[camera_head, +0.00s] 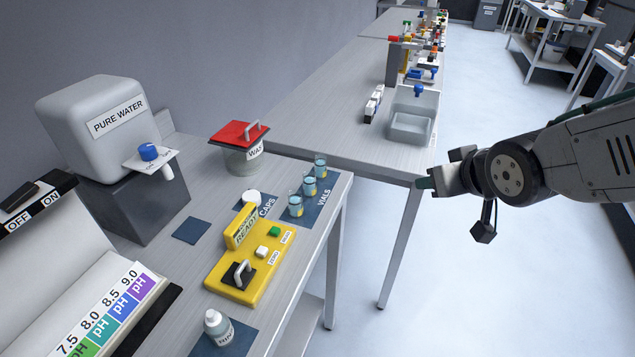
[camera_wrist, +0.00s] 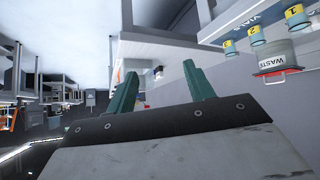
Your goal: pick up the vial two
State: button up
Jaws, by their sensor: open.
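Three small vials with blue liquid and yellow number labels stand in a row on the blue VIALS mat (camera_head: 328,200) at the table's right edge: a near vial (camera_head: 295,206), a middle vial (camera_head: 309,187) and a far vial (camera_head: 320,166). In the wrist view the middle vial (camera_wrist: 256,35) shows at the upper right, seen upside down. My gripper (camera_head: 424,183) is open and empty, right of the vials and apart from them. Its green fingers (camera_wrist: 161,72) are spread in the wrist view.
A waste bin with a red lid (camera_head: 240,133) stands behind the vials. A pure water tank (camera_head: 95,120) stands further left. Another table with a clear basin (camera_head: 411,125) is behind.

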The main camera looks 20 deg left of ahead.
jog(key=a+f+n+y, duration=0.3)
jog(key=a+y, duration=0.1)
jog(key=a, duration=0.7)
jog(key=n+y, duration=0.1)
jog(key=y, duration=0.2)
send_near(311, 176)
jog(key=x, duration=0.8)
jog(key=shift+a, duration=0.15)
jog(key=c, duration=1.1)
